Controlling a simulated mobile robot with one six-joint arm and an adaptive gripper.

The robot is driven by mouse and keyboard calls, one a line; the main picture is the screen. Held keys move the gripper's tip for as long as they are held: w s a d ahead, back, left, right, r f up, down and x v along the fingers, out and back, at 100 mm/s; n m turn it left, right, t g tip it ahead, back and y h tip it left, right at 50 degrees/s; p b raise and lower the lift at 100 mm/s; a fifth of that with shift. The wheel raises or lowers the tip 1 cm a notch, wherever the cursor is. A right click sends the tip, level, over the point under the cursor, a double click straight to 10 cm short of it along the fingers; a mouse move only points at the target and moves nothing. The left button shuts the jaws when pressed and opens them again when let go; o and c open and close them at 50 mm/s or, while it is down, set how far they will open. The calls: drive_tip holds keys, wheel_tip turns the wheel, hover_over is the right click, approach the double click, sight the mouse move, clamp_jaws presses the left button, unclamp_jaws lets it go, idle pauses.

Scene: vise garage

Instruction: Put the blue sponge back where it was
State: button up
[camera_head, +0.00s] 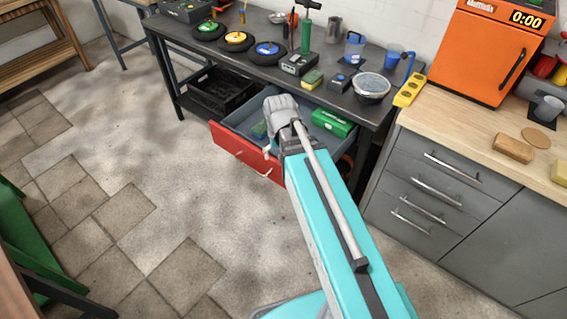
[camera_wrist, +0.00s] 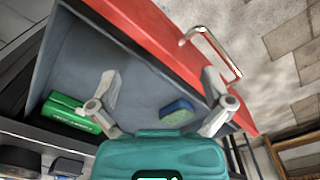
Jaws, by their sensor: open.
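The blue sponge (camera_wrist: 177,113), with a green side, lies in the open drawer (camera_wrist: 75,62). In the head view it shows only partly as a small green-blue patch (camera_head: 259,130) left of my gripper (camera_head: 281,125). In the wrist view my gripper (camera_wrist: 160,82) is open and empty above the drawer. The sponge appears between its fingers, closer to the right one. I cannot tell the height gap between them. The drawer has a red front (camera_head: 246,154) with a metal handle and is pulled out below the dark workbench (camera_head: 262,63).
A green box (camera_head: 333,122) lies in the drawer at its right. A yellow-green sponge (camera_head: 312,79), discs, a bowl (camera_head: 371,87) and tools stand on the workbench. A black crate (camera_head: 222,90) sits on the lower shelf. The floor in front is clear.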

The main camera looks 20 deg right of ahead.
drive_tip(key=shift+s+n, duration=0.7)
drive_tip(key=shift+s, duration=1.15)
